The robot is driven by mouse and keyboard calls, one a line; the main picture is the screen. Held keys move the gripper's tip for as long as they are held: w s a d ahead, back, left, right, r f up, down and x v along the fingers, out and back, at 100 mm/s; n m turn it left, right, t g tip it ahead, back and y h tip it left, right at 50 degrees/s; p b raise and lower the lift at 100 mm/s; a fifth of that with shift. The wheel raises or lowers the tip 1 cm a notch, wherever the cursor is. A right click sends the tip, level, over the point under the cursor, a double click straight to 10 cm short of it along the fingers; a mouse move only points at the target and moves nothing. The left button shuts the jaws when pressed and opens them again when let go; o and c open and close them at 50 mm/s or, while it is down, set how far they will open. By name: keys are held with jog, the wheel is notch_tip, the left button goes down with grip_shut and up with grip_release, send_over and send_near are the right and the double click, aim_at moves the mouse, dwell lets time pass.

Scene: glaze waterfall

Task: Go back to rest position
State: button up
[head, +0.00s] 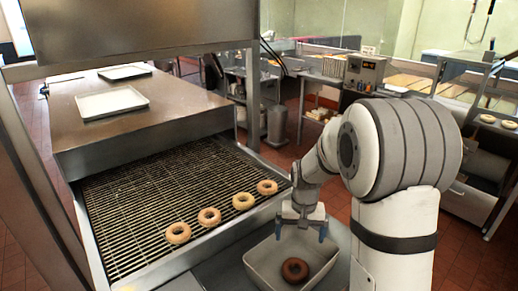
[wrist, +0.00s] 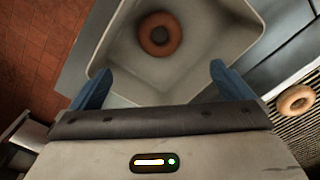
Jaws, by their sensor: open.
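The gripper is apart from this donut.
A metal hood (head: 150,130) with two white trays (head: 113,101) covers the conveyor's far part. Red tile floor (head: 340,195) is open behind my arm.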

jog(key=s+r+n+t, duration=0.1)
jog(key=s+r, duration=0.5)
jog(key=s, duration=0.4)
jog(key=s+r+t, duration=0.2)
jog(key=s+r, duration=0.4)
jog(key=s, duration=0.5)
jog(key=shift+r+n, duration=0.35)
jog(key=shift+n, duration=0.05)
